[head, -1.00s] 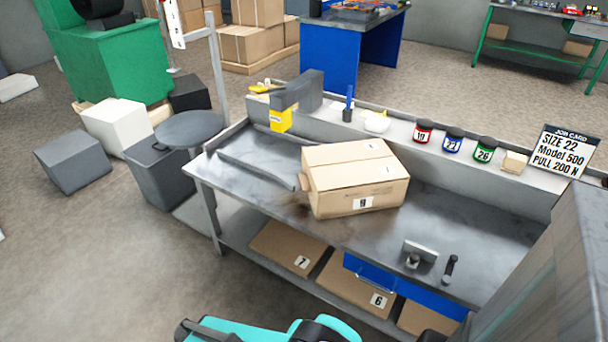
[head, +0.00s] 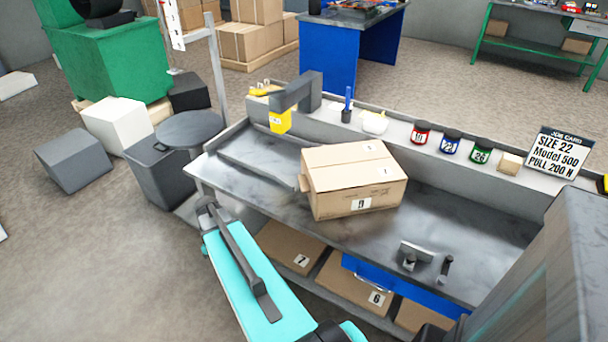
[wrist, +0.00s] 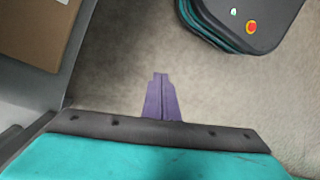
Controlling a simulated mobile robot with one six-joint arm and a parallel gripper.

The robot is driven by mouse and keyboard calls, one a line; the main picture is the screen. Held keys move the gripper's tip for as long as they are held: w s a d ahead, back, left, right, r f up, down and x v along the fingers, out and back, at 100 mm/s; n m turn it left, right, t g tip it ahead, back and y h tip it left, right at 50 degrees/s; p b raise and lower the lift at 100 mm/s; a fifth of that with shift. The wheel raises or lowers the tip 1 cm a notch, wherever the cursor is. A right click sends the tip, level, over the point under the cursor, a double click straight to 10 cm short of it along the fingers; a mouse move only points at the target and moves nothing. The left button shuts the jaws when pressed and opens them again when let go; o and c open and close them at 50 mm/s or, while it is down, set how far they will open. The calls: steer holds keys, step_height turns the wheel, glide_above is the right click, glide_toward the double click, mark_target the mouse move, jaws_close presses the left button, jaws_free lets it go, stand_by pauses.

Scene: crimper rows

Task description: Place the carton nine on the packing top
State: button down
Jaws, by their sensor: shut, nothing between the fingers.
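The carton nine (head: 345,185) is a brown closed box. It sits upright on the grey metal bench top (head: 450,220), left of the middle; its front label is blurred now but reads 9 in the earlier head view. My gripper (wrist: 161,77) shows in the wrist view as two purple fingers pressed together, empty, over bare floor. In the head view my teal arm is in front of the bench, apart from the carton, and the fingers cannot be made out.
Cartons seven (head: 289,247) and six (head: 352,285) lie on the shelf below. Red, blue and green jars (head: 451,141) and a job card (head: 560,150) line the back ledge. A crimping tool (head: 415,255) stands front right. A stool (head: 189,128) and grey bin (head: 160,180) stand left.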

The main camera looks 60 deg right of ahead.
steer(key=w+d+r+n+t, duration=0.1)
steer(key=d+r, duration=0.7)
steer(key=d, duration=0.1)
step_height(320, 180, up, 23)
steer(key=n+t+h+p, duration=0.1)
steer(key=n+p, duration=0.2)
glide_above(305, 185)
steer(key=w+a, duration=0.3)
steer(key=shift+w+d, duration=0.1)
steer(key=shift+d, duration=0.15)
steer(key=f, duration=0.3)
steer(key=s+d+f, duration=0.1)
steer(key=f, duration=0.2)
steer(key=s+f+p, duration=0.1)
steer(key=f, duration=0.3)
steer(key=shift+s+d, duration=0.15)
steer(key=shift+d, duration=0.25)
steer(key=shift+s+d, duration=0.3)
steer(key=shift+s, duration=0.1)
